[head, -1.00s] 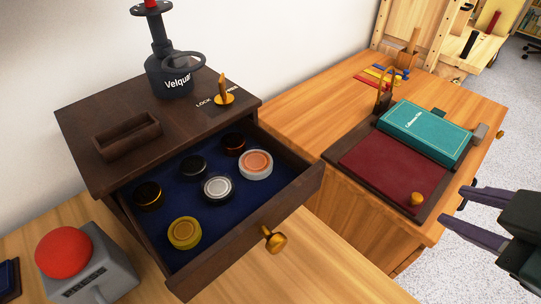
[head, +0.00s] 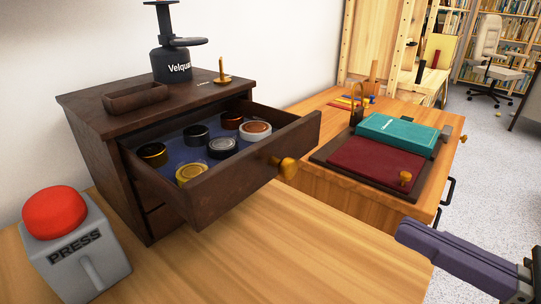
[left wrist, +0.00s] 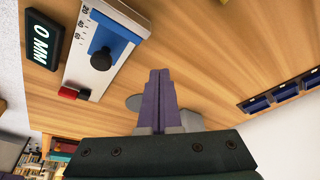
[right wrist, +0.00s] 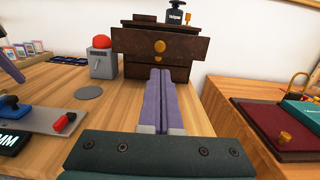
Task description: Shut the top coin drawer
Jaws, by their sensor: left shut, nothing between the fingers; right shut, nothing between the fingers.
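The top coin drawer (head: 240,178) is pulled out of a dark brown wooden cabinet (head: 98,160). Several round coins or discs, gold, black, silver and copper, lie on its blue lining. Its brass knob (head: 287,167) is on the front panel. In the right wrist view the drawer front (right wrist: 130,43) faces me, beyond the fingertips. My right gripper (head: 405,232) is shut and empty, in front of the drawer and to its right, apart from it. My left gripper (left wrist: 160,75) is shut and empty over the table; it is outside the head view.
A red push button on a grey box (head: 75,245) stands left of the cabinet. A dark stamp-like device (head: 172,62) and a small tray (head: 135,97) sit on the cabinet top. A side desk at right holds a teal book (head: 398,133). The tabletop before the drawer is clear.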

